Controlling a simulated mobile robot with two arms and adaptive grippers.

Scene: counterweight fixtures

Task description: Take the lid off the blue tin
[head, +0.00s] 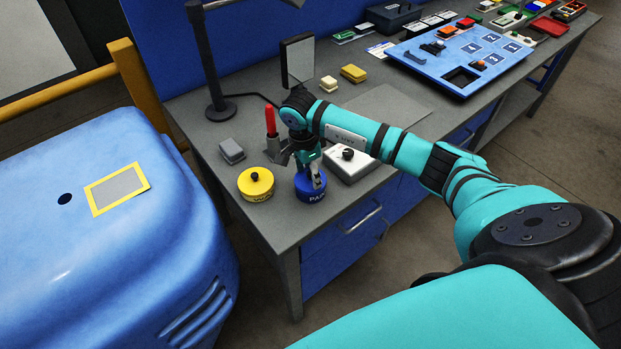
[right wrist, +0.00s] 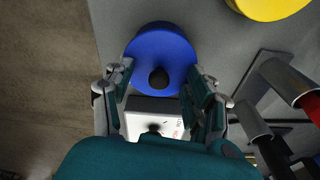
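The blue tin (head: 311,190) stands on the grey workbench near its front edge, with its lid on. Its round blue lid (right wrist: 160,50) with a black knob (right wrist: 158,77) shows in the right wrist view. My right gripper (head: 314,172) is over the tin, pointing down, and hides part of the lid in the head view. In the right wrist view my right gripper (right wrist: 158,80) is open, its fingers on either side of the knob with gaps between. My left gripper is not in view.
A yellow tin (head: 256,186) stands just left of the blue one. A white box with a black knob (head: 352,165) stands close on the right. A red-handled tool (head: 270,121), a grey block (head: 231,151) and a black lamp (head: 221,110) are behind. A blue tray (head: 425,70) lies farther right.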

